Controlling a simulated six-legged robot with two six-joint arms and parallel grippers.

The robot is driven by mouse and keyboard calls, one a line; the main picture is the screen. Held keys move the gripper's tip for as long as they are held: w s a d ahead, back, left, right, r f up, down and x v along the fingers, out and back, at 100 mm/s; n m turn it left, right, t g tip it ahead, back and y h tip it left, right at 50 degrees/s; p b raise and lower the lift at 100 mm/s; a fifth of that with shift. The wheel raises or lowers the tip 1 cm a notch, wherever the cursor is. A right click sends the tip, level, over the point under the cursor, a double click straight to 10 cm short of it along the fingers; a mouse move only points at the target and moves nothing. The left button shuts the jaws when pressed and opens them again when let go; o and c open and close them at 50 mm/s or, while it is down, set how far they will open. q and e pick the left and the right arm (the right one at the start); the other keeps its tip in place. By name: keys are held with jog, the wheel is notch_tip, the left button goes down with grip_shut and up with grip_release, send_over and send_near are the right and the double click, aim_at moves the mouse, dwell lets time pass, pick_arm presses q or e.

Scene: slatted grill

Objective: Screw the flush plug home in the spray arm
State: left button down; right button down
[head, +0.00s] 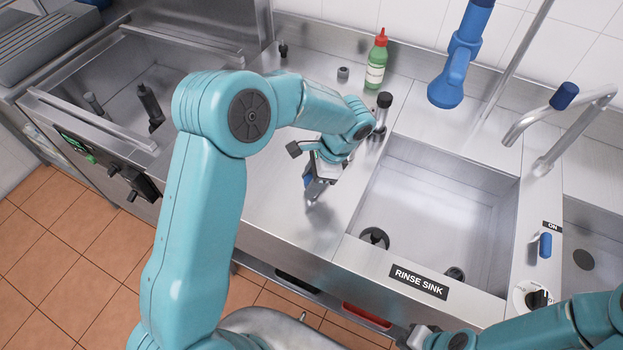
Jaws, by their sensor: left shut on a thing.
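My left gripper (318,190) points down over the steel counter, left of the rinse sink. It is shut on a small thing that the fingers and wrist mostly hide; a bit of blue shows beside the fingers. I cannot tell whether that thing is the flush plug. I cannot pick out the spray arm for certain. My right gripper (417,337) is at the bottom edge, right of the middle, partly cut off; its jaws do not show clearly.
The rinse sink (495,210) is right of my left gripper. Behind stand a green bottle (376,62), a black-topped cylinder (383,112), a grey cap (343,73) and a small black piece (283,49). A left basin (185,60) holds dark cylinders. A faucet (575,120) stands right.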

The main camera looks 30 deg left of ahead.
pick_arm(q)
jog(key=shift+m+t, duration=0.3)
jog(key=shift+m, duration=0.5)
jog(key=shift+a+m+y, duration=0.1)
jog(key=shift+m+y, duration=0.2)
jog(key=shift+m, duration=0.3)
jog(key=shift+s+t, duration=0.1)
jog(key=shift+t, duration=0.2)
jog(key=shift+m+b, duration=0.35)
jog(key=shift+m, duration=0.45)
jog(key=shift+m+t, duration=0.6)
jog(key=shift+m, duration=0.4)
jog(key=c, duration=1.1)
grip_release()
jog(key=o, duration=0.5)
jog(key=shift+o, duration=0.2)
